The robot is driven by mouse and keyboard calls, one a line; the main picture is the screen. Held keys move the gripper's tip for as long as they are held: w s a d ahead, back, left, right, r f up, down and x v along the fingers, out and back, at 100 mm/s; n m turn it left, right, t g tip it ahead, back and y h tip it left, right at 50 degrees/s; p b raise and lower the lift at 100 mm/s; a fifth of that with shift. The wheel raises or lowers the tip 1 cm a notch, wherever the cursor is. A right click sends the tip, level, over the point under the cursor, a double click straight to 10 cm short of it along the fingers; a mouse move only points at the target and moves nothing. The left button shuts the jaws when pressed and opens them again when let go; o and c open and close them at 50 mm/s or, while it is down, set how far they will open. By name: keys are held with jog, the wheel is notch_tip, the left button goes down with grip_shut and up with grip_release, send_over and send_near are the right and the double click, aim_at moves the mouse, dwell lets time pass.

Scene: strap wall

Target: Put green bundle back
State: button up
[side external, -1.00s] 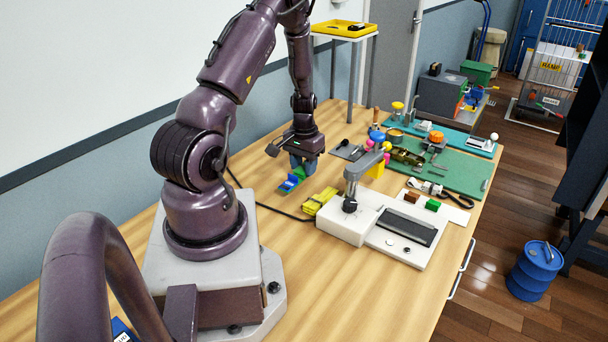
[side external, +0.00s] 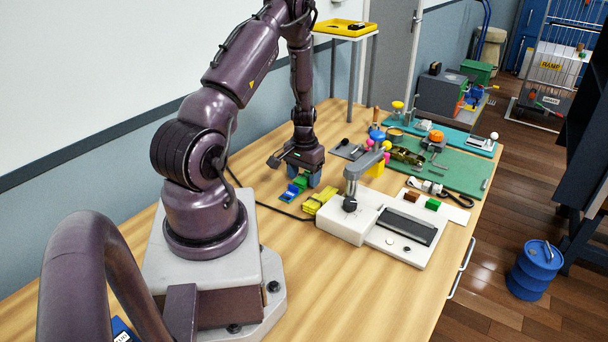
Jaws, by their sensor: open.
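The green bundle (side external: 300,182) is a small green shape on the wooden table, just below my gripper, behind a blue bundle (side external: 289,193). My gripper (side external: 306,181) points down with its fingers open. The fingers are low at the green bundle, which shows between or just in front of them. I cannot tell whether they touch it. Part of the bundle is hidden by the gripper. A yellow bundle (side external: 322,201) lies to the right, next to the white machine.
A white machine (side external: 348,222) with a grey arm stands right of the gripper. The table front is clear.

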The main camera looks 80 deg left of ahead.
aim_at(304, 176)
notch_tip(304, 176, up, 12)
jog(key=w+d+r+m+t, duration=0.1)
jog(key=w+d+r+m, duration=0.1)
jog(key=w+d+r, duration=0.4)
jog(key=w+d+r+m+t, duration=0.1)
jog(key=d+r+m+t, duration=0.1)
jog(key=d+r, duration=0.65)
jog(key=s+d+r+m+t, duration=0.1)
jog(key=s+d+r, duration=0.3)
jog(key=d, duration=0.5)
jog(key=s+d+r+m+t, duration=0.1)
jog(key=s+d+r+m, duration=0.3)
jog(key=d, duration=0.5)
jog(key=shift+t, duration=0.3)
jog(key=shift+s, duration=0.1)
